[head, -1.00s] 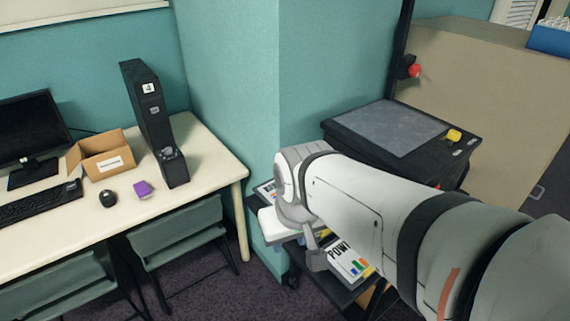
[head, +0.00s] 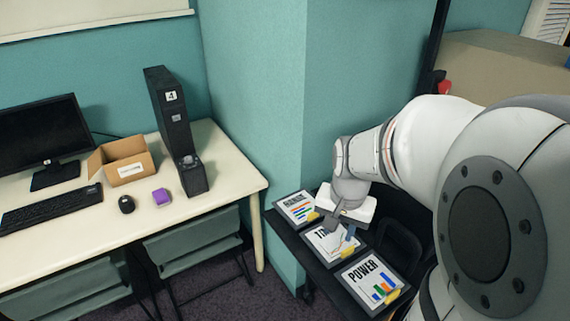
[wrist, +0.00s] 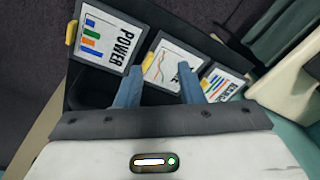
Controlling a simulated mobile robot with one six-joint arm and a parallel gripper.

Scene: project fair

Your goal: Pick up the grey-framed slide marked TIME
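The grey-framed slide marked TIME (head: 322,243) lies flat in the middle of a row of three on a dark surface. Its title is partly hidden by my gripper (head: 347,232) in the head view. In the wrist view the TIME slide (wrist: 160,62) shows a line graph and a yellow tab, between and beyond my two blue fingers. My gripper (wrist: 159,72) is open and empty, its fingers apart over the slide's near part. I cannot tell whether the fingertips touch it.
The POWER slide (head: 368,281) lies to one side of TIME, and another slide (head: 297,208), its title hard to read, to the other. A cream desk (head: 228,170) at left holds a black tower (head: 172,125), open cardboard box (head: 123,160) and purple block (head: 162,197).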

